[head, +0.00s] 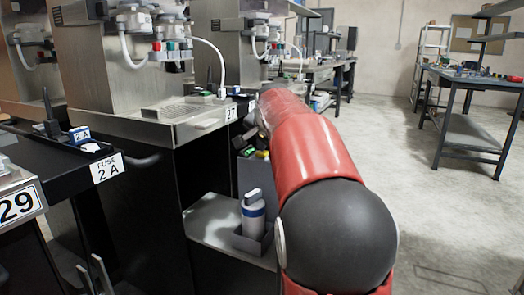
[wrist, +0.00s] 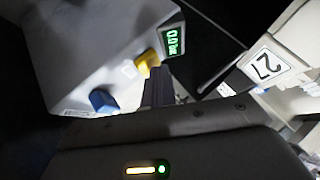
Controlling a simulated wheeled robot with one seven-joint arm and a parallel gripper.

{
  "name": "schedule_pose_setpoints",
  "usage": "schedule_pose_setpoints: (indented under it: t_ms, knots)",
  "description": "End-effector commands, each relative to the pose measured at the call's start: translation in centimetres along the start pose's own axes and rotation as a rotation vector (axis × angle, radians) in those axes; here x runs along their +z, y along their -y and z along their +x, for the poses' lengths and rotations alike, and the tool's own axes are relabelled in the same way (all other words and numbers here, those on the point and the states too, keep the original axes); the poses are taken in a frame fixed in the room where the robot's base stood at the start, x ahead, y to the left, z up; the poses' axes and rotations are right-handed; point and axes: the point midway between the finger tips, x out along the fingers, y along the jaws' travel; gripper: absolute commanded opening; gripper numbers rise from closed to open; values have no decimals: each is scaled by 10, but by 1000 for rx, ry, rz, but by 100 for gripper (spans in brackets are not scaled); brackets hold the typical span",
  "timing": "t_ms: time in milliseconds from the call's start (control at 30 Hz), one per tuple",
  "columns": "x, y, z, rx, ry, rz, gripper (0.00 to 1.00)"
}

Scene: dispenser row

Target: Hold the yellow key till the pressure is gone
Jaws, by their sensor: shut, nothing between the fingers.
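The yellow key (wrist: 147,60) sticks out of a grey box (wrist: 85,45) in the wrist view, beside a lit green display (wrist: 174,39) that appears to read 0.0 bar. My gripper (wrist: 159,72) is shut and empty, with its dark fingertips right at the lower edge of the yellow key. I cannot tell whether they press it or only lie close. A blue key (wrist: 103,101) sits further left on the same box. In the head view the yellow key (head: 262,154) is small and partly hidden beside my red arm.
A "27" label (wrist: 268,66) marks the machine beside the box. In the head view, a grey bottle with a blue band (head: 253,215) stands in a holder on a low metal shelf (head: 205,215). Clear floor (head: 425,190) lies to the right.

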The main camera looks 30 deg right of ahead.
Motion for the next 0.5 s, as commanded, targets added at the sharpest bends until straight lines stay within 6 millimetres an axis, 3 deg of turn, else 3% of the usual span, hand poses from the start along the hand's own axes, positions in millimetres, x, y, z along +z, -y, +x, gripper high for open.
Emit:
schedule_pose_setpoints:
  t_ms: [500]
  knots:
    - [-10,10,-13,1,1,0,0]
